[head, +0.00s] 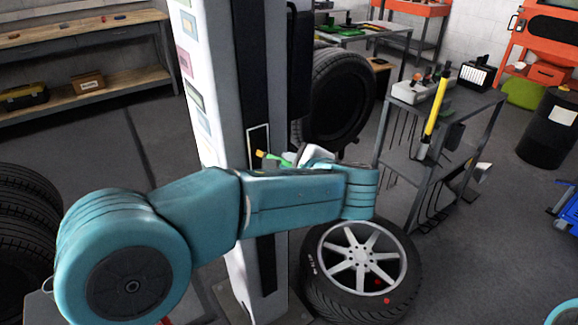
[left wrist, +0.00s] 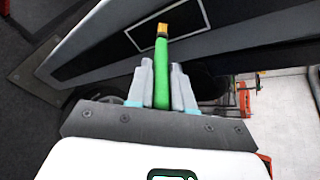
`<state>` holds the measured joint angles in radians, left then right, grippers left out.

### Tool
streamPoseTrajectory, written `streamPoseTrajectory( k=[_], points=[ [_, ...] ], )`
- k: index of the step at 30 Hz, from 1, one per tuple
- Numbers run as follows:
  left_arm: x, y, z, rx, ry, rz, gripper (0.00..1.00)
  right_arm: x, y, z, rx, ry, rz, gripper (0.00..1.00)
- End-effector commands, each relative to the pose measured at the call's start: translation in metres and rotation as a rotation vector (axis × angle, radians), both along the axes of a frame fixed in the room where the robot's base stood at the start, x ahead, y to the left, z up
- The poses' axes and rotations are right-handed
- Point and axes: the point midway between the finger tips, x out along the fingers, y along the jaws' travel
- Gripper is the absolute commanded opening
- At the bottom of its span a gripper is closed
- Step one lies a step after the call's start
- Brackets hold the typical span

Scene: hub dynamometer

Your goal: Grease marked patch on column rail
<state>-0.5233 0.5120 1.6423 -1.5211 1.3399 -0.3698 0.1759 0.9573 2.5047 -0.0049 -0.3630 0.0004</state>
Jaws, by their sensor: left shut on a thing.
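My left gripper (head: 292,160) is shut on a green stick with a yellow tip, seen in the head view (head: 274,157). In the left wrist view, the gray fingers (left wrist: 162,88) clamp the green stick (left wrist: 161,62), whose yellow-orange end points away from me. The column (head: 216,62) is pale with a dark rail (head: 250,60) down its face. A white-outlined patch (head: 258,136) is on the rail; it also shows in the left wrist view (left wrist: 145,38). The tip overlaps the outlined patch in both views; I cannot tell whether it touches. My right gripper is out of view.
A wheel with a silver rim (head: 362,255) lies at the column's foot. A large tire (head: 338,95) stands behind. A gray cart (head: 440,150) with tools is at right. Stacked tires (head: 25,225) are at left. Open floor lies between cart and black drum (head: 548,128).

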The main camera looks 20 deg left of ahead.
Motion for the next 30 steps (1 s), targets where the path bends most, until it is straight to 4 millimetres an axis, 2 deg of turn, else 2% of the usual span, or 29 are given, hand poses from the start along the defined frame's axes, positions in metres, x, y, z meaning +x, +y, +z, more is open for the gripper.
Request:
streamPoseTrajectory(
  k=[11, 17, 27, 30],
  points=[
    [0.001, 0.001, 0.033, 0.0, 0.0, 0.0, 0.0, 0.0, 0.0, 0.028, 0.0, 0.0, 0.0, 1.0],
    [0.001, 0.001, 0.038, 0.0, 0.0, 0.0, 0.0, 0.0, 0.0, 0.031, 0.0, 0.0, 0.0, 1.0],
    [0.001, 0.002, 0.07, 0.0, -0.002, 0.001, 0.0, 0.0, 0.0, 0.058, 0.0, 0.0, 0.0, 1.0],
    [0.001, 0.002, 0.073, 0.001, -0.001, 0.0, 0.0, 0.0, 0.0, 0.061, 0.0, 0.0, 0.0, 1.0]
  ],
)
